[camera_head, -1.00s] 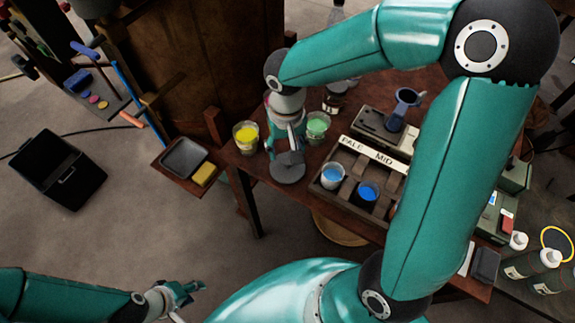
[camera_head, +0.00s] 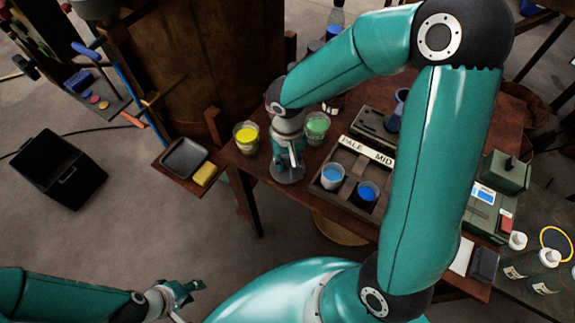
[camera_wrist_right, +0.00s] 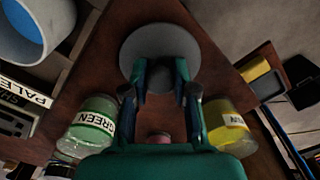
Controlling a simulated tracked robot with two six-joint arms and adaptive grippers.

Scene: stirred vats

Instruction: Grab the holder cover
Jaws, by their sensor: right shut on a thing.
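The holder cover is a round grey disc with a dark knob; it lies flat at the table's near left corner in the head view (camera_head: 284,176) and at the top centre of the right wrist view (camera_wrist_right: 137,48). My right gripper (camera_head: 290,158) points down over the disc. In the right wrist view its two fingers (camera_wrist_right: 165,85) are shut on the knob from both sides, hiding part of the disc. My left gripper (camera_head: 186,294) is low at the left, away from the table, with its fingers apart and empty.
A yellow jar (camera_head: 246,137) and a green jar (camera_head: 316,128) stand close on either side of my right gripper. A tray (camera_head: 183,157) with a yellow sponge (camera_head: 204,174) is left.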

